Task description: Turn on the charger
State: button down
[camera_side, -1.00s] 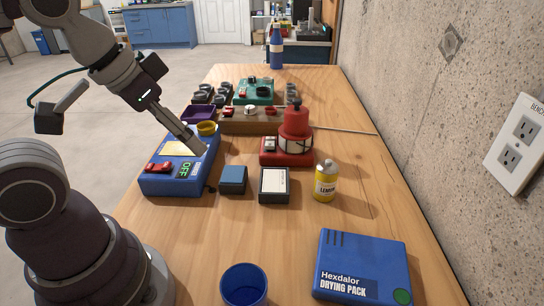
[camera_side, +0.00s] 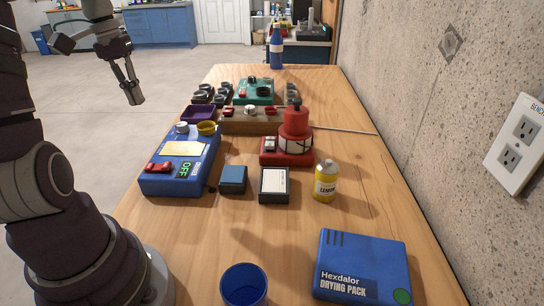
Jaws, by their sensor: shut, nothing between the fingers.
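A blue box device (camera_side: 178,163) sits at the left edge of the wooden table. It has a red switch (camera_side: 158,168), a small display reading OFF in green (camera_side: 184,169), a pale yellow panel (camera_side: 184,148) and a white knob (camera_side: 182,128). No readable label tells me which device is the charger. A red device (camera_side: 288,150) with a round red top stands to its right. My gripper (camera_side: 136,98) is shut and empty. It hangs in the air to the upper left of the blue device, apart from it.
A wooden panel with knobs (camera_side: 250,121) and a green device (camera_side: 256,92) stand farther back.

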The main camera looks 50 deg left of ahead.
aim_at(161, 167)
jog(key=f, duration=0.4)
jog(key=w+d+f, duration=0.1)
jog(key=f, duration=0.9)
jog(key=shift+w+d, duration=0.2)
jog(key=shift+w+f+g, duration=0.1)
jog(key=shift+f+g, duration=0.15)
jog(key=shift+g, duration=0.05)
jog(key=shift+s+a+r, duration=0.4)
jog(key=shift+s+a, duration=0.05)
jog(key=shift+s, duration=0.1)
